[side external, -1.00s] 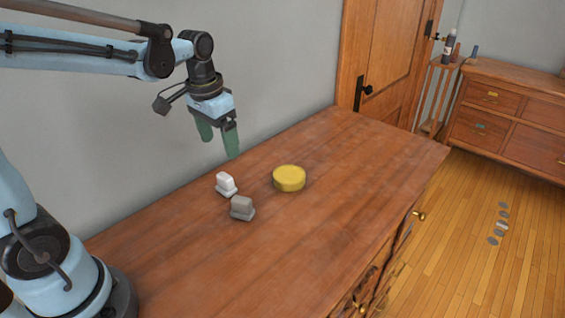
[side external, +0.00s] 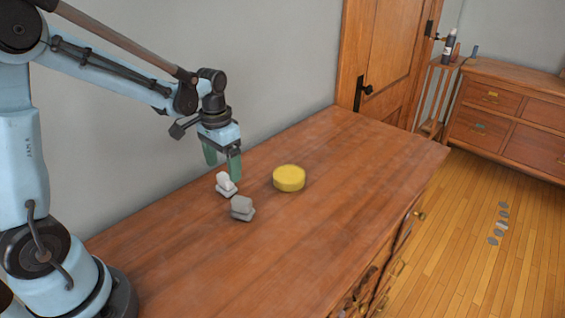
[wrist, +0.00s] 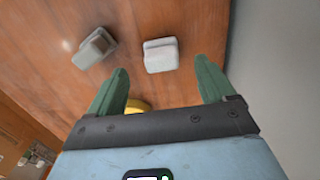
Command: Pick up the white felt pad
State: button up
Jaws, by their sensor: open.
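The white felt pad (side external: 226,185) is a small white block on a wider base, standing on the wooden dresser top near the wall. In the wrist view the white pad (wrist: 161,55) lies ahead of the fingers, between their lines. My gripper (side external: 222,163) is just above and behind the pad, pointing down. Its two green fingers are apart with nothing between them. In the wrist view the open fingers (wrist: 160,80) reach toward the pad, apart from it.
A similar grey piece (side external: 242,208) stands close in front of the white pad; it also shows in the wrist view (wrist: 94,48). A yellow round block (side external: 289,178) sits to the right. The wooden dresser top (side external: 330,215) is clear further right. A wall is behind.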

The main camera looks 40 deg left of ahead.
aim_at(224, 176)
jog(key=shift+a+f, duration=0.1)
jog(key=shift+f, duration=2.5)
jog(key=c, duration=1.3)
jog(key=shift+o, duration=0.2)
jog(key=shift+r, duration=0.15)
jog(key=shift+r, duration=0.45)
jog(key=r, duration=0.3)
jog(key=shift+s+d+r, duration=0.15)
jog(key=shift+d+r, duration=0.1)
jog(key=shift+d, duration=0.15)
jog(key=s+d+r, duration=0.3)
jog(key=d+r, duration=0.3)
jog(key=d, duration=0.4)
jog(key=shift+s+d+r, duration=0.15)
jog(key=shift+d+r, duration=0.05)
